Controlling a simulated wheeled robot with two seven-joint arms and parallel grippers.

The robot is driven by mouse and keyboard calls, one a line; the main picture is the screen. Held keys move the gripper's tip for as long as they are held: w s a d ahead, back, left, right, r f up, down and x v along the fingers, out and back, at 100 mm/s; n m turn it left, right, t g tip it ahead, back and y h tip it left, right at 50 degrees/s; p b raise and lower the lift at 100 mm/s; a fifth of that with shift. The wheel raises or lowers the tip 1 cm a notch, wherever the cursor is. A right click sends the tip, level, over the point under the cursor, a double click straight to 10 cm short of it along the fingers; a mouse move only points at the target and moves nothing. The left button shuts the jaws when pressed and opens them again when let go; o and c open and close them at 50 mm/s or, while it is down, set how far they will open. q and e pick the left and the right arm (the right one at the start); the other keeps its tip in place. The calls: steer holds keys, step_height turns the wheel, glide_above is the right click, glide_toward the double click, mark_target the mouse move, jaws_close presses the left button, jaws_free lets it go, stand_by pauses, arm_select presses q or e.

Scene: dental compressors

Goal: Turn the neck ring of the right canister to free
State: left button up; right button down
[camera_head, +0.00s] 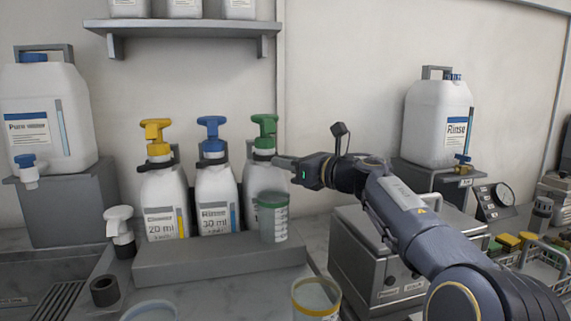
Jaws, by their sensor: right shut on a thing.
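Three white pump canisters stand side by side in a grey stand: a yellow-topped one (162,205), a blue-topped one (214,200) and the right canister (256,182) with a green pump head (264,131). A dark neck ring (262,157) sits below the green head. My right gripper (284,161) reaches in from the right at the height of that ring and is shut on it; the fingertips are small and partly unclear. A green-tinted measuring cup (273,217) stands in front of the right canister and hides its lower part. My left gripper is not in view.
A grey ledge (205,262) runs before the canisters. A clear yellow-rimmed cup (316,298) stands at the front. A metal box (375,265) lies under my right arm. A Rinse jug (437,125) stands at right, a Pure jug (48,115) at left.

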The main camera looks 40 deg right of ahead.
steer(key=c, duration=1.4)
jaws_free()
steer(key=s+d, duration=0.1)
steer(key=s, duration=0.6)
steer(key=shift+s+p, duration=0.3)
steer(key=shift+s, duration=0.05)
